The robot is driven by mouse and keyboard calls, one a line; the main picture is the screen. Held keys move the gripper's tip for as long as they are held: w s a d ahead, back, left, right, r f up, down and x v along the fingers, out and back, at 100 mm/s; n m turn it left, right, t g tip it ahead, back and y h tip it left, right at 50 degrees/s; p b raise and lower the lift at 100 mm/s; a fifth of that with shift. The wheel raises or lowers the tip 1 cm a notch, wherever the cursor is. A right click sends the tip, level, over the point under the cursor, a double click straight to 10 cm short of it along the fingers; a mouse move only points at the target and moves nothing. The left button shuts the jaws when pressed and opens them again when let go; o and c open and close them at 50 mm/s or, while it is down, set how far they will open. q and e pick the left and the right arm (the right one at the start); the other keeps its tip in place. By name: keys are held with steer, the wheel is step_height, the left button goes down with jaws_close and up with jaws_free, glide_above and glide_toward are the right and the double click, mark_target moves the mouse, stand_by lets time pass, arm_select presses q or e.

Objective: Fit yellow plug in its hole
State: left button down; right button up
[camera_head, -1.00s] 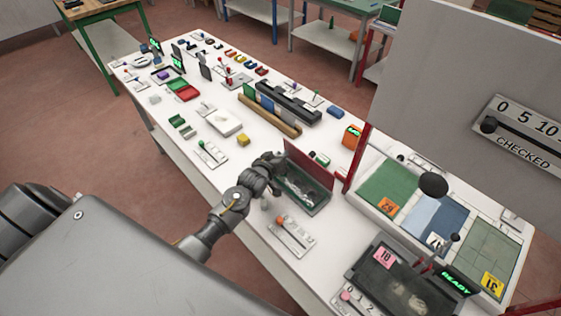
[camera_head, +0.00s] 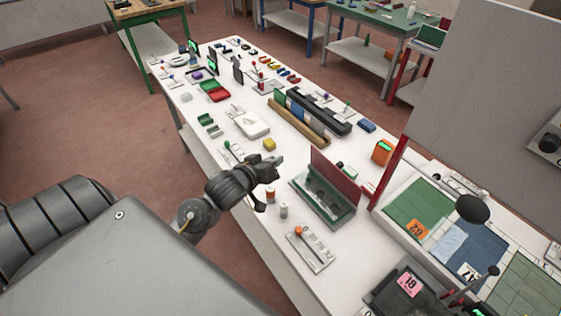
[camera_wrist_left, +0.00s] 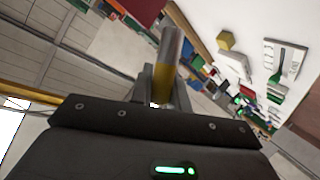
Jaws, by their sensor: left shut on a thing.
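My left gripper (camera_head: 279,165) is over the table's near edge, left of an open dark green box with a red lid. In the left wrist view my left gripper (camera_wrist_left: 162,88) is shut on a slim cylinder (camera_wrist_left: 168,50), grey with a yellowish tint, which I take for the yellow plug. It points away from the palm. The plug is not distinct in the head view. The green box (camera_head: 345,213) has several small dark openings inside; I cannot tell which hole fits the plug. My right gripper is not in view.
Two small cylinders, one orange-banded (camera_head: 270,195) and one grey (camera_head: 284,210), stand between gripper and box. A yellow block (camera_head: 269,145) lies behind the gripper. A slider plate with an orange knob (camera_head: 311,248) is nearer. A red post (camera_head: 388,173) stands right.

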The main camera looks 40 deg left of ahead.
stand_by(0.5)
arm_select(q)
steer(key=w+d+r+b, duration=0.7)
steer(key=d+r+b, duration=0.1)
steer(key=d+r, duration=0.3)
steer(key=shift+w+r+b, duration=0.2)
steer(key=shift+w+b, duration=0.05)
steer(key=shift+b, duration=0.15)
